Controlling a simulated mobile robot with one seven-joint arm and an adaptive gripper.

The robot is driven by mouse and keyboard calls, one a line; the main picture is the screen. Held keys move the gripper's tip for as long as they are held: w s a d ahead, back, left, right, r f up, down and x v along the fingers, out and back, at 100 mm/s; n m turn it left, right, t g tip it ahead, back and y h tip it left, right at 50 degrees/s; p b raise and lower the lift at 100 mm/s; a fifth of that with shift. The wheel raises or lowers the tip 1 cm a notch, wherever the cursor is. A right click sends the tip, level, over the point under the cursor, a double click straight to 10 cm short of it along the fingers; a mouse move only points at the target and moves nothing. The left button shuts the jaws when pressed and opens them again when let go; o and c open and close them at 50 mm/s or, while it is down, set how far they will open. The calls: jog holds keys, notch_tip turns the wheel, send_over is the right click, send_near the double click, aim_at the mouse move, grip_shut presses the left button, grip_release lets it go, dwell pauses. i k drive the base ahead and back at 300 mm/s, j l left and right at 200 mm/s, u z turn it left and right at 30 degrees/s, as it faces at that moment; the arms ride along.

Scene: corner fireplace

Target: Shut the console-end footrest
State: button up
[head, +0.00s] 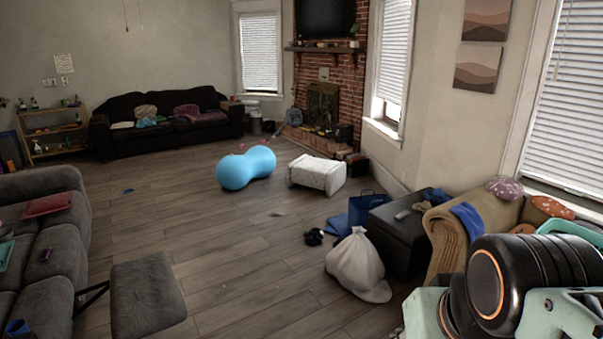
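A grey recliner sofa (62,240) stands along the left edge of the head view, cut off by the frame. One grey padded footrest (147,297) is swung out from its front, at the lower left. A dark metal link (92,294) joins the footrest to the sofa, with a gap of floor between them. The console is not clearly visible, so I cannot tell which end this is. My arm shows large at the lower right, well to the right of the footrest. My gripper is outside the view.
Open wood floor (235,265) lies right of the footrest. A blue peanut ball (246,168) and white pouf (317,174) stand farther back.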

aim_at(146, 300)
jog(key=i+l+u, duration=0.15)
jog(key=u, duration=0.35)
jog(key=i+l+u, duration=0.3)
jog(key=u, duration=0.15)
jog(key=i+l+u, duration=0.25)
jog(key=u, duration=0.15)
jog(key=i+l+u, duration=0.15)
jog(key=l+u, duration=0.2)
jog(key=l, duration=0.2)
